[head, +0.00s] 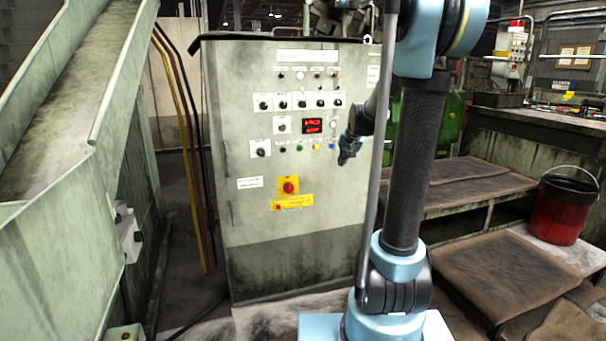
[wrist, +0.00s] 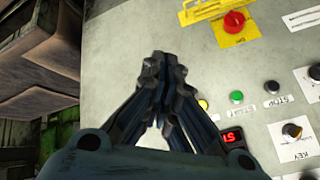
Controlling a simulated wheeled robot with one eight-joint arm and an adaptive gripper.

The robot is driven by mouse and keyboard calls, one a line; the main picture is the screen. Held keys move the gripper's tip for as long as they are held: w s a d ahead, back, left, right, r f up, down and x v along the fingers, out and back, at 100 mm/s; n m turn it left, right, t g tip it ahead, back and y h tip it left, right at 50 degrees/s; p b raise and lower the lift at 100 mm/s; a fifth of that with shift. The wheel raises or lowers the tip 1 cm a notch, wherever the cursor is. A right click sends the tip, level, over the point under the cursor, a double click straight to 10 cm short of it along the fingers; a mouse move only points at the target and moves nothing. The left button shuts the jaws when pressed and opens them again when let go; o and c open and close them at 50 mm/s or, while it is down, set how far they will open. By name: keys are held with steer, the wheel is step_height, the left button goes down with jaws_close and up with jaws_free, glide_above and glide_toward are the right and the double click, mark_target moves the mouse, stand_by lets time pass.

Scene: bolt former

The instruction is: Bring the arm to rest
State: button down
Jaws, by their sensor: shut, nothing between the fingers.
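My gripper (head: 346,158) is in front of the right side of the grey control cabinet (head: 235,210) in the head view. It is shut and empty. In the wrist view my gripper (wrist: 162,68) has its fingertips together, with the cabinet panel (wrist: 125,35) behind them. My arm stands up from its base at the right of the head view, and part of it hides the cabinet's right edge. I cannot tell how far the fingertips are from the panel.
The panel has several knobs and buttons, a red display (head: 312,126) and a red rotary switch (head: 289,187). A green chute (head: 75,95) stands at left. Brown-covered steps (head: 500,270) and a red bucket (head: 558,212) stand at right.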

steer(key=s+f+n+g, duration=0.1)
steer(key=s+f, duration=0.3)
steer(key=s, duration=0.9)
steer(key=s+d+f+n+g+h, duration=0.1)
steer(key=s+f, duration=0.4)
steer(key=s, duration=0.9)
steer(key=s+d+f+n+g, duration=0.1)
steer(key=s+f+g, duration=0.2)
steer(key=s, duration=1.1)
steer(key=shift+s+f+n+h, duration=0.2)
steer(key=shift+f+n+h, duration=0.15)
steer(key=shift+f, duration=0.35)
steer(key=shift+w+f, duration=0.2)
steer(key=shift+w, duration=0.25)
